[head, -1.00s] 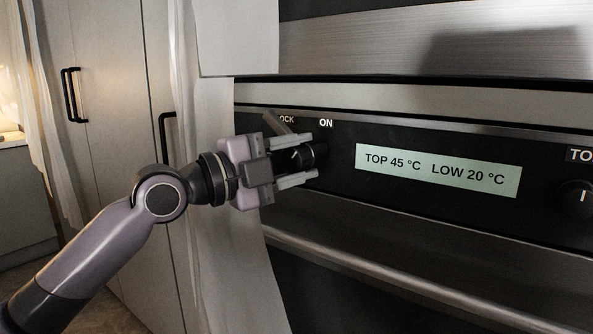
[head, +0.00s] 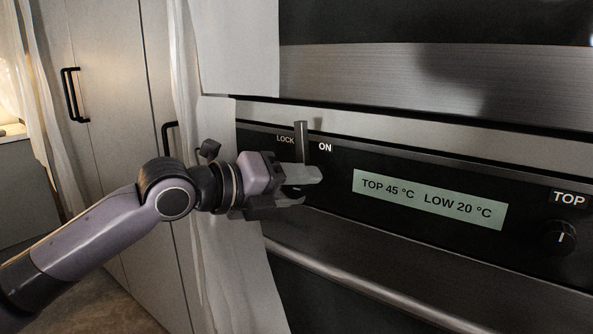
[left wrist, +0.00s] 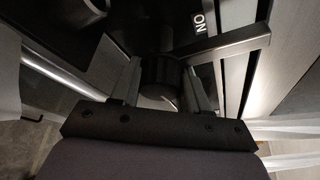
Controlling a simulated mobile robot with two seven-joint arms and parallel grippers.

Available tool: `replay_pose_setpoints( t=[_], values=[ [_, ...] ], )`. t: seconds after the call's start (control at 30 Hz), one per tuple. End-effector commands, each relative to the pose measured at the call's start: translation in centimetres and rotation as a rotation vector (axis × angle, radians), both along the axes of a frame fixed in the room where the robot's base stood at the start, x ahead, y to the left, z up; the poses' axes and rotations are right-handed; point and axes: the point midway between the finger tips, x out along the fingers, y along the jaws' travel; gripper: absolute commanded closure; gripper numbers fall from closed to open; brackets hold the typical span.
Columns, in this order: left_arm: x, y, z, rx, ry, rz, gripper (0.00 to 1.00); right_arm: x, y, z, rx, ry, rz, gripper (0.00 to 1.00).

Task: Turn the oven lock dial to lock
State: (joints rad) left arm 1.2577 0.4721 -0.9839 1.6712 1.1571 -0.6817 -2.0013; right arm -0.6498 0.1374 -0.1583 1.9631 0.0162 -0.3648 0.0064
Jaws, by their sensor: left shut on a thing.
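The lock dial (left wrist: 157,72) is a dark round knob at the left end of the black oven panel. My left gripper (head: 305,186) is shut on it, with one finger on each side in the left wrist view. In the head view the gripper hides most of the dial. A grey bar (head: 301,141) stands nearly upright from beside the dial, between the LOCK label (head: 285,139) and the ON label (head: 325,147). In the left wrist view the bar (left wrist: 228,43) runs off to the right of the dial. My right gripper is not in view.
The oven display (head: 430,198) reads TOP 45 °C and LOW 20 °C. A second dial (head: 559,238) sits at the right under TOP. A long oven handle (head: 370,292) runs below the panel. A pale cloth (head: 235,225) hangs close behind my gripper.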

Motion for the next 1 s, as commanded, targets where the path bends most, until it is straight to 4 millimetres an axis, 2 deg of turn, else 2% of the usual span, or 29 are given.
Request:
replay_pose_setpoints(
  t=[0.03,0.73,0.77,0.8,1.0],
  values=[
    [0.25,0.30,0.49,0.013,-0.013,0.009,1.00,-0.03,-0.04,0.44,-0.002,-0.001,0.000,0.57],
    [0.28,0.31,0.46,0.059,-0.055,0.010,1.00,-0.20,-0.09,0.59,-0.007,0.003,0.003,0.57],
    [0.28,0.31,0.47,0.059,-0.055,0.010,0.45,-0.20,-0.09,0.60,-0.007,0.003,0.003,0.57],
    [0.28,0.29,0.47,0.058,-0.056,0.009,0.32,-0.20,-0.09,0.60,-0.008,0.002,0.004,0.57],
    [0.14,0.14,0.28,0.060,-0.052,0.005,0.31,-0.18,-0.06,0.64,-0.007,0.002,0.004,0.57]
  ],
)
